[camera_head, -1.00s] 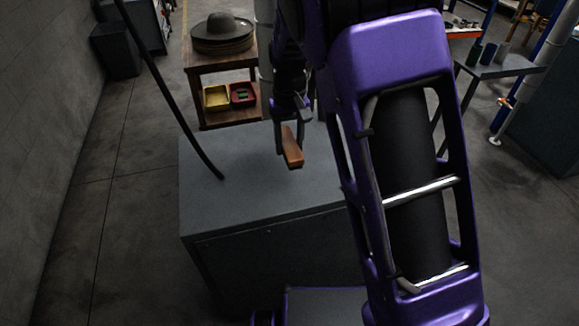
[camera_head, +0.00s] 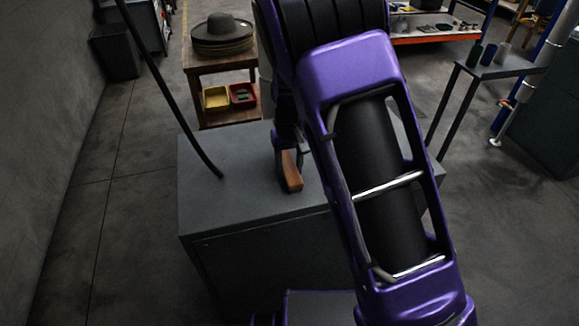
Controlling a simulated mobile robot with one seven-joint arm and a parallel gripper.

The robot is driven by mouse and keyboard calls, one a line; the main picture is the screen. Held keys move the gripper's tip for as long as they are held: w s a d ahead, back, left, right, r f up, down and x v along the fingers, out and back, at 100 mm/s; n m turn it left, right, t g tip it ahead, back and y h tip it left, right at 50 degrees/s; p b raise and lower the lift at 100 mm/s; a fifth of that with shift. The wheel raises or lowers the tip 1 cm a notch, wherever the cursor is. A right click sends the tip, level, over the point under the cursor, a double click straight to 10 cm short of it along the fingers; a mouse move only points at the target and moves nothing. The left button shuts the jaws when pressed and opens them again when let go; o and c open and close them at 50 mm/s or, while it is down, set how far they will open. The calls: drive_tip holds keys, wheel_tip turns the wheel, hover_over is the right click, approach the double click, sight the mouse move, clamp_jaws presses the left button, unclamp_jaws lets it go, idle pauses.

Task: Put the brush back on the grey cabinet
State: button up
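The brush (camera_head: 291,172) is a brown wooden block with a darker left side, near the middle of the camera view. My gripper (camera_head: 290,155) is at its upper end and appears shut on it; the far finger is mostly hidden. The brush is over the top of the grey cabinet (camera_head: 225,205), close to the surface. I cannot tell whether its lower end touches the top. My purple arm covers the cabinet's right part.
A dark cable or pole (camera_head: 170,95) comes down to the cabinet's left part. Behind stands a wooden table (camera_head: 205,62) with hats (camera_head: 222,35), and a yellow bin (camera_head: 216,97) and red bin (camera_head: 242,94) below. The cabinet's front left top is clear.

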sight(289, 167)
drive_tip(key=o, duration=0.4)
wheel_tip(289, 167, up, 12)
drive_tip(key=shift+r+p, duration=0.15)
drive_tip(key=shift+p, duration=0.85)
